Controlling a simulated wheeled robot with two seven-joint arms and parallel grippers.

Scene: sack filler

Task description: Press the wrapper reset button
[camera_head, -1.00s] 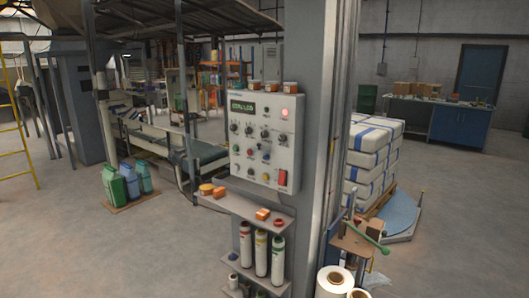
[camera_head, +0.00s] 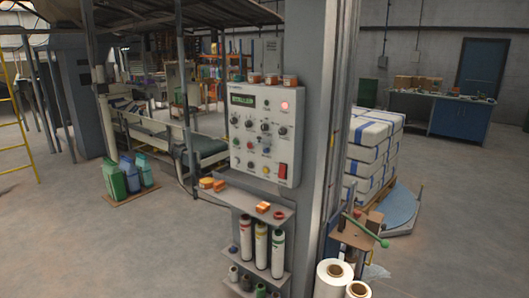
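The wrapper control panel (camera_head: 267,135) is a light grey box on the side of a grey column. It has a small green display (camera_head: 243,101), a lit red lamp (camera_head: 284,106) at upper right, rows of dark knobs, and several small coloured buttons, among them a red one (camera_head: 250,146) and a green one (camera_head: 265,149). A red rocker switch (camera_head: 283,171) sits at lower right. I cannot tell which of these is the reset button, as the labels are too small to read. Neither of my grippers is in view.
Below the panel a shelf (camera_head: 240,197) holds orange boxes, with tubes lower down. Stretch-film rolls (camera_head: 333,279) stand at the bottom right. Wrapped white sacks (camera_head: 372,155) are stacked behind the column, beside a blue-grey turntable (camera_head: 398,211). Floor at left front is open.

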